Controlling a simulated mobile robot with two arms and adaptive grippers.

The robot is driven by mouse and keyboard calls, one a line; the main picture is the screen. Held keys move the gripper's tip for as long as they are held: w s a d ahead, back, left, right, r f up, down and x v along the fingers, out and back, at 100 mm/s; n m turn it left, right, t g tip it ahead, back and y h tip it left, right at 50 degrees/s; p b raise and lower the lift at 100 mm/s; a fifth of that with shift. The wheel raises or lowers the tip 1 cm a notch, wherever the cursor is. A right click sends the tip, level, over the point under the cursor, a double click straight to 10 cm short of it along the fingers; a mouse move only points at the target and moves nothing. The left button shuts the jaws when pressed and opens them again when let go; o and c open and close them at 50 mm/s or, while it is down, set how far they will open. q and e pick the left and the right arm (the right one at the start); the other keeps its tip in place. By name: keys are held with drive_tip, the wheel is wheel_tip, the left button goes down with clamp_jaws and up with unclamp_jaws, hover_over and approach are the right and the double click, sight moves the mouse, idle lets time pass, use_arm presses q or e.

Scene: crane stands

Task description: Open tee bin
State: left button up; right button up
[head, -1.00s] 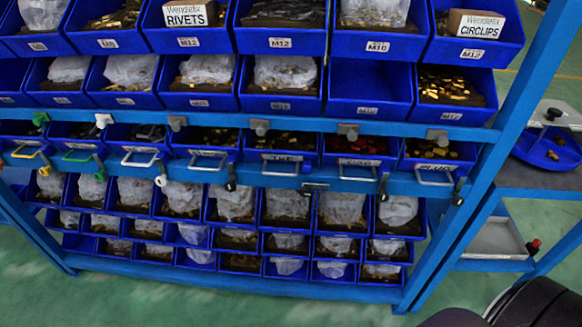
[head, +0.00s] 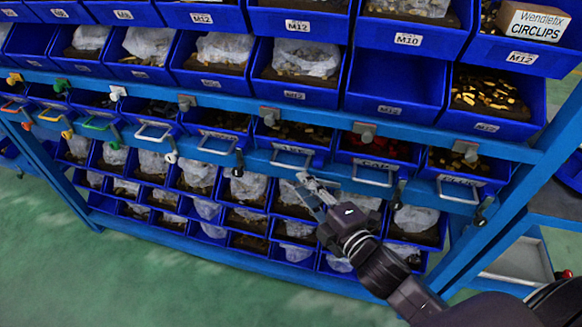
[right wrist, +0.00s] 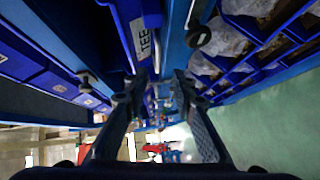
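The tee bin (head: 310,140) is a blue drawer in the row with metal handles. Its pale handle (head: 291,160) faces me below its label. The bin sits pushed in, level with its neighbours. My right gripper (head: 312,190) is open and empty, just below and slightly right of that handle. Nothing is between the fingers. My left gripper is out of view.
A blue rail (head: 230,100) with grey latches runs above the drawer row. Neighbouring handles (head: 375,177) stand close on both sides. Small open bins (head: 245,190) with bagged parts lie below, near my gripper. Green floor in front is free.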

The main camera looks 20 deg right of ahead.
drive_tip(key=p+x, duration=0.1)
drive_tip(key=x, duration=0.6)
drive_tip(key=shift+w+a, duration=0.2)
drive_tip(key=shift+w, duration=0.2)
clamp_jaws()
